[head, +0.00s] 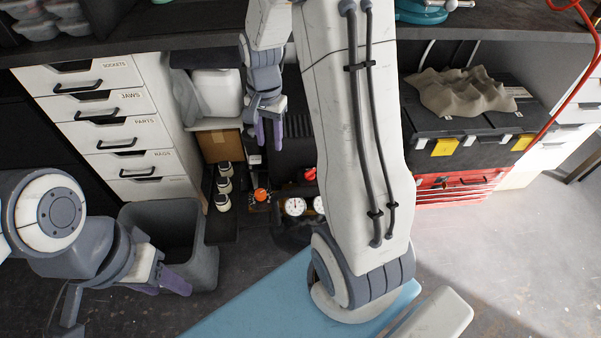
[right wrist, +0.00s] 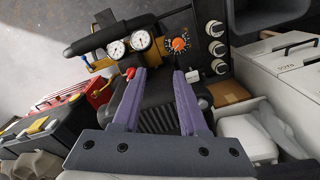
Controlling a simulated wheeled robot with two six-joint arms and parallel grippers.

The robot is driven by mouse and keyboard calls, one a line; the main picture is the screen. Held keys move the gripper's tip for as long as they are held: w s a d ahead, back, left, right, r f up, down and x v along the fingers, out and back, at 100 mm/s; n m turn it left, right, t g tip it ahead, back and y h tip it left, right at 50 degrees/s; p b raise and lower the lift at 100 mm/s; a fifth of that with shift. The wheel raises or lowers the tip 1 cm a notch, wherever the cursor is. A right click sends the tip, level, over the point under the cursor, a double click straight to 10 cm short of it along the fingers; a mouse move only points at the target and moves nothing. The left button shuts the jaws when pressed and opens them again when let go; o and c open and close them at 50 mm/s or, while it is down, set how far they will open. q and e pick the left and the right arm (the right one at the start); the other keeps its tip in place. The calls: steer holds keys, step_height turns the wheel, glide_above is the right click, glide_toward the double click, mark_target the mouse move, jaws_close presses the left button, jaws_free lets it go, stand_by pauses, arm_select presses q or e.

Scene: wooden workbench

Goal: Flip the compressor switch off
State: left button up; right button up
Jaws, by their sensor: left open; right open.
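The dark compressor (head: 293,152) stands low under the bench, partly hidden behind my right arm. It carries round white gauges (head: 295,206), an orange knob (head: 262,194) and a small red part (head: 309,174) that looks like the switch. In the right wrist view the red part (right wrist: 130,74) shows beside the tip of the left-hand finger; I cannot tell whether they touch. My right gripper (head: 270,146) is open, its purple fingers pointing toward the compressor; nothing shows between them in the right wrist view (right wrist: 159,76). My left gripper (head: 172,290) is open and empty, away from the compressor.
A grey bin (head: 200,255) stands beside my left gripper. White drawers (head: 118,135) stand left, with black-and-white knobs (head: 223,186) between them and the compressor. A cardboard box (head: 220,145), black cases (head: 470,155) and a red toolbox (head: 455,188) flank the space.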

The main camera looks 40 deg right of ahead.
mark_target(310, 171)
steer(key=d+f+m+b, duration=0.3)
steer(key=d+f+m, duration=0.3)
steer(key=d+f, duration=0.55)
steer(key=f, duration=0.3)
steer(key=f+b, duration=0.1)
steer(key=f, duration=0.1)
steer(key=d+f+b, duration=0.1)
steer(key=f, duration=0.2)
steer(key=shift+s+d+f, duration=0.1)
steer(key=shift+s+f, duration=0.1)
steer(key=shift+f, duration=0.1)
arm_select(q)
step_height(310, 171, down, 7)
steer(key=shift+f, duration=0.15)
steer(key=shift+d, duration=0.1)
arm_select(e)
jaws_close()
